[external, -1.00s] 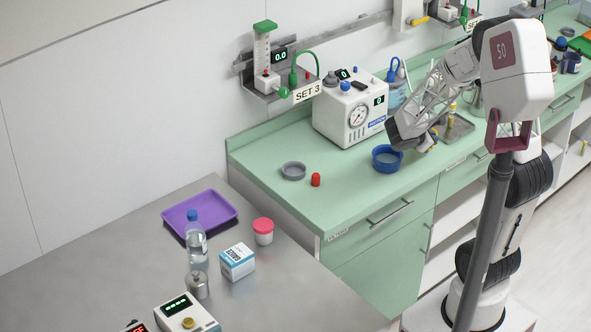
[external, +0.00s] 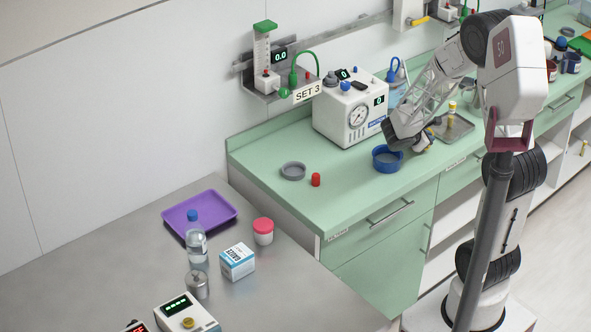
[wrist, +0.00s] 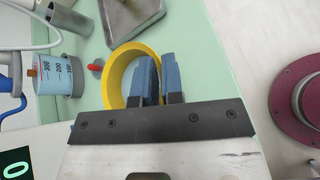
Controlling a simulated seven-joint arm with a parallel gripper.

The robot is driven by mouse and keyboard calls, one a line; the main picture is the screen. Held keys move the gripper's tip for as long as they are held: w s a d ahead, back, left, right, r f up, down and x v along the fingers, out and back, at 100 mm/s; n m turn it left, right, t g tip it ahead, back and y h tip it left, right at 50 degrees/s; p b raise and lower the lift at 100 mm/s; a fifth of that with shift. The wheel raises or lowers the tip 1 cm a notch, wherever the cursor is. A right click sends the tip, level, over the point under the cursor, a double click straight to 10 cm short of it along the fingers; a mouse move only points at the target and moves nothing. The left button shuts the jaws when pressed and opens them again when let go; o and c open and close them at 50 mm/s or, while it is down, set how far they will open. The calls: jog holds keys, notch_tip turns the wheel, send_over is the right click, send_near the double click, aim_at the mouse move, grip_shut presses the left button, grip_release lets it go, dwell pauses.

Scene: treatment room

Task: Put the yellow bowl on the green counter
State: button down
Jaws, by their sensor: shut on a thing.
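The yellow bowl (wrist: 114,78) is ring-like in the wrist view, over the green counter (wrist: 215,50). My gripper (wrist: 159,68) is shut on the bowl's right side wall, one finger inside the rim and one outside. I cannot tell whether the bowl touches the counter or hangs just above it. In the external view my gripper hides most of the bowl. The green counter (external: 260,165) runs along the wall there.
A blue dish (external: 387,160) is close beside my gripper. A metal tray (external: 456,128) lies behind it. A white device (external: 349,113) stands at the wall. A grey ring (external: 293,171) and red cap (external: 316,179) lie further left, with free counter around them.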

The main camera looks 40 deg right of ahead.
jog(key=shift+f, duration=0.85)
jog(key=c, duration=1.2)
grip_release()
jog(key=shift+c, duration=0.2)
jog(key=shift+a+r, duration=0.1)
jog(key=shift+a, duration=0.05)
jog(key=v, duration=1.1)
jog(key=shift+a+r, duration=0.2)
jog(key=shift+a, duration=0.15)
